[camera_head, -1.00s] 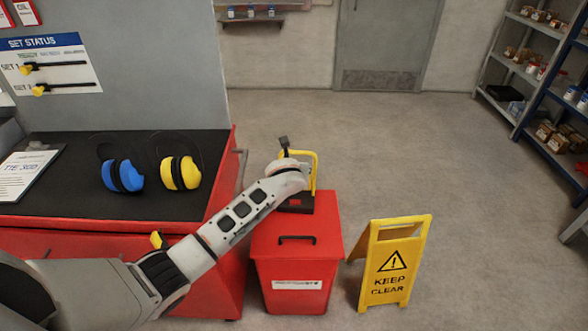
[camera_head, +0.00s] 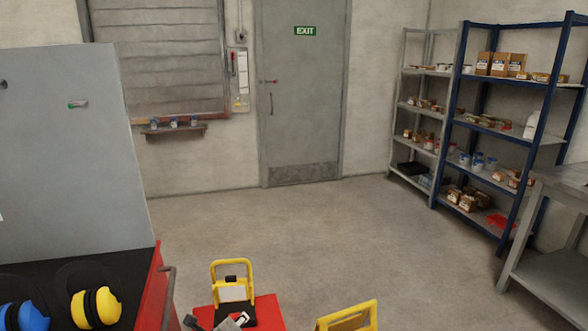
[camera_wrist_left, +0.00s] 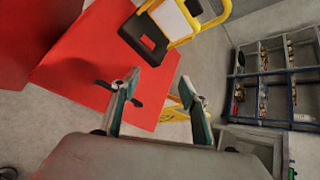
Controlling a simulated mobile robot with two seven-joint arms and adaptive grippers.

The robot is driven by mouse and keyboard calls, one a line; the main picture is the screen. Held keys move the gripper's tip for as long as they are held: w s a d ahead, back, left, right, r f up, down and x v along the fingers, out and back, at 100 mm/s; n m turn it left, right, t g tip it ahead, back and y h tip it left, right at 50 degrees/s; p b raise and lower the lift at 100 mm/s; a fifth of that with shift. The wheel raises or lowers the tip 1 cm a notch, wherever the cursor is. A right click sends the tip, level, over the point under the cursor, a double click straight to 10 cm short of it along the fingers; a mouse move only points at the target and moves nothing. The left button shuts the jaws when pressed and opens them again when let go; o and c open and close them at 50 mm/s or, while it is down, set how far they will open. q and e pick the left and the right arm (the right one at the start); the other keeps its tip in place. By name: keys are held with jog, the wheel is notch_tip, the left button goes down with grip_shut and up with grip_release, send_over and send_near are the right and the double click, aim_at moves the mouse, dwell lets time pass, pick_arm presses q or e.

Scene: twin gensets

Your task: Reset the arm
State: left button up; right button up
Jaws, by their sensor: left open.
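My left gripper (camera_wrist_left: 160,82) shows in the left wrist view with its two fingers spread apart and nothing between them. It hangs over the red bin's lid (camera_wrist_left: 95,70), close to a black-based stand with a yellow tube frame (camera_wrist_left: 150,38); I cannot tell the exact gap. In the head view, the yellow-framed stand (camera_head: 231,270) is upright on the red bin (camera_head: 270,311). Small grey and dark parts at the bottom edge there seem to belong to my left gripper. The rest of my left arm is out of view. My right gripper is not in view.
Yellow ear defenders (camera_head: 96,307) and blue ones (camera_head: 22,315) rest on a black-topped red cabinet (camera_head: 158,290) at left. A yellow floor sign (camera_head: 347,318) stands right of the bin. Shelves (camera_head: 470,120) and a grey bench (camera_head: 550,240) stand right. The middle floor is clear.

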pick_arm(q)
jog(key=s+a+f+n+h, duration=0.1)
jog(key=s+f+n, duration=0.2)
jog(key=s+n, duration=0.8)
jog(key=s+f+n+h, duration=0.1)
jog(key=s+f+n, duration=0.2)
jog(key=s+n, duration=0.8)
jog(key=s, duration=0.8)
jog(key=shift+s+a+f+n+t+h, duration=0.2)
jog(key=shift+s+a+n+t+h, duration=0.1)
jog(key=shift+a+n, duration=0.1)
